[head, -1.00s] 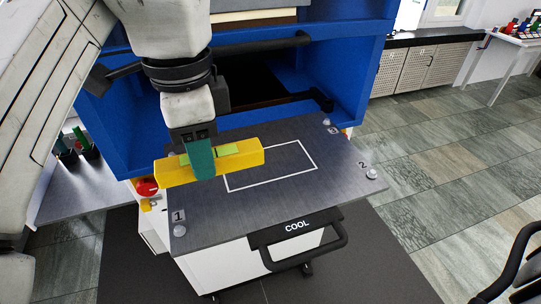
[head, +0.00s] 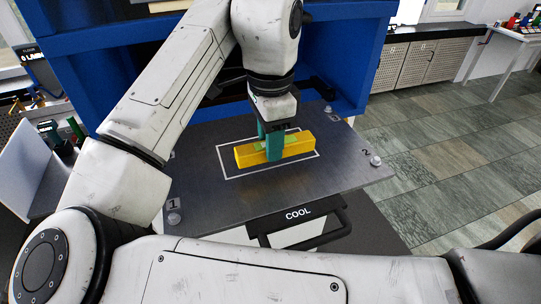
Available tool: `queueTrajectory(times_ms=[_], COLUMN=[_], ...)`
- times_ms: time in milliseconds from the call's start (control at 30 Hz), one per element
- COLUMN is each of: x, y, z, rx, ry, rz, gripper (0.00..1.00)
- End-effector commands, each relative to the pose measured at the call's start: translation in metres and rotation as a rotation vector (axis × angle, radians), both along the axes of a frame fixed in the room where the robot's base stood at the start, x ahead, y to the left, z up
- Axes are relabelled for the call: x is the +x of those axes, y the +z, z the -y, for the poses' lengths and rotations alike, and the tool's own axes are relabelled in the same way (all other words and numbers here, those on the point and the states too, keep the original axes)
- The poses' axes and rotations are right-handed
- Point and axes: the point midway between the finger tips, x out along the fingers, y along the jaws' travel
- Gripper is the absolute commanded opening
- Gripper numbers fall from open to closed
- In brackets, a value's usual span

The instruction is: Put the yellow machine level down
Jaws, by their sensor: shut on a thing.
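The yellow machine level (head: 299,146) is a long yellow bar with a light green patch on top. It is at the white outlined rectangle (head: 228,173) on the dark grey plate of the cart marked COOL (head: 205,200). My gripper (head: 274,148), with green fingers, is shut on the middle of the level from above. The level looks flat and within the outline. I cannot tell whether its underside touches the plate. The far finger is partly hidden.
A blue machine frame (head: 345,60) stands right behind the plate. Round knobs sit at the plate corners, by the labels 1 (head: 174,218) and 2 (head: 376,161). A black handle (head: 300,228) is at the front. Tiled floor (head: 460,145) is open at right.

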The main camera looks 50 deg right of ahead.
Motion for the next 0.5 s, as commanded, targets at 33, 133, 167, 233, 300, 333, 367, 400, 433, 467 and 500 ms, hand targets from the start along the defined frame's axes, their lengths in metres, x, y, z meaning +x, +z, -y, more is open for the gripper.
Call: queueTrajectory(times_ms=[33, 133, 167, 233, 300, 333, 367, 400, 433, 467, 500], x=[0.000, 0.000, 0.000, 0.000, 0.000, 0.000, 0.000, 0.000, 0.000, 0.000, 0.000], y=[-0.010, -0.023, -0.026, -0.032, -0.033, -0.033, -0.032, -0.031, -0.031, -0.031, -0.031], z=[0.001, 0.000, 0.000, 0.000, 0.000, 0.000, 0.000, 0.000, 0.000, 0.000, 0.000], rx=[0.001, 0.000, 0.001, 0.001, 0.001, 0.000, 0.000, 0.000, 0.000, 0.000, 0.000], ry=[0.000, 0.000, 0.000, -0.001, -0.001, -0.001, -0.001, -0.001, -0.001, -0.001, -0.001], rz=[0.001, 0.001, 0.001, 0.000, -0.001, 0.000, 0.000, 0.000, 0.000, 0.000, 0.000], gripper=[0.00, 0.00, 0.00, 0.00, 0.00, 0.00, 0.00, 0.00, 0.00, 0.00, 0.00])
